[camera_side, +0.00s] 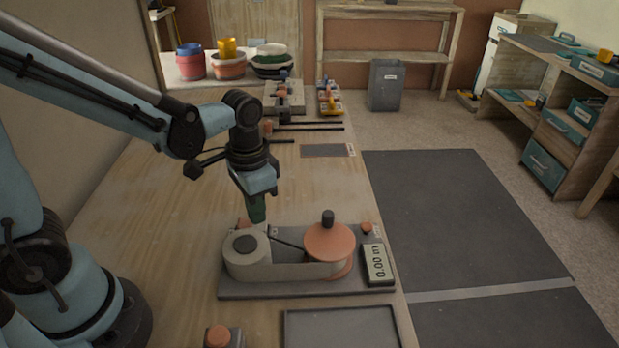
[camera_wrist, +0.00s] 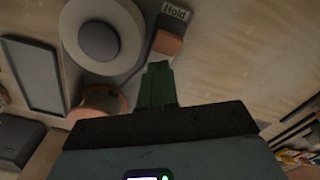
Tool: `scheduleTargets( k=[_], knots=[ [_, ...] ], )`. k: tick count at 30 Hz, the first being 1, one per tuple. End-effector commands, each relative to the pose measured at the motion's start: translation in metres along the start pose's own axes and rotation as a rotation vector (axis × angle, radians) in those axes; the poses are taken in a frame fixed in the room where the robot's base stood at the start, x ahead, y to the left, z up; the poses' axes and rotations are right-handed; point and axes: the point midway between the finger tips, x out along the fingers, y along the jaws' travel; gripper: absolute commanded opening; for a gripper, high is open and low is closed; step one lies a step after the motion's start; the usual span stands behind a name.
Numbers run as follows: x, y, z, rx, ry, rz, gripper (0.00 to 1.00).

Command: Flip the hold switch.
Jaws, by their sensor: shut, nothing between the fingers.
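The hold switch is an orange rocker (camera_wrist: 167,43) beside a "Hold" label (camera_wrist: 175,12) in the wrist view. In the side view a bit of orange (camera_side: 243,224) shows beside my fingertips, mostly hidden; I cannot tell which way the switch is tipped. It sits on a grey device base (camera_side: 300,287) with a pale drum (camera_side: 247,262), an orange disc (camera_side: 328,245) with a black knob, and a digit display (camera_side: 377,264). My gripper (camera_side: 257,219), with green fingers, is shut and empty, pointing down close to the switch. The fingertips (camera_wrist: 158,66) appear just short of it; contact is unclear.
A small box with an orange button (camera_side: 219,337) and a dark tray (camera_side: 340,329) lie at the front of the wooden table. Black rods (camera_side: 310,126), a dark pad (camera_side: 327,150) and several bowls stand farther back. The table left of the device is clear.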

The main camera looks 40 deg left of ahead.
Motion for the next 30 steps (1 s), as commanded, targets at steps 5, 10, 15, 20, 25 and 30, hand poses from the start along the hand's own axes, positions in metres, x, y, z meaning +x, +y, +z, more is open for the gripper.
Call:
scheduleTargets(
  k=[5, 10, 15, 20, 25, 30],
  knots=[
    [-0.014, 0.000, 0.001, 0.000, 0.000, 0.000, 0.00],
    [-0.026, 0.000, 0.000, 0.000, 0.000, 0.000, 0.00],
    [-0.038, 0.000, 0.001, 0.000, 0.000, 0.000, 0.00],
    [-0.050, 0.000, 0.000, 0.000, 0.000, 0.000, 0.00],
    [-0.059, 0.000, 0.000, 0.000, 0.000, 0.000, 0.00],
    [-0.061, 0.000, 0.000, 0.000, 0.000, 0.000, 0.00]
  ],
)
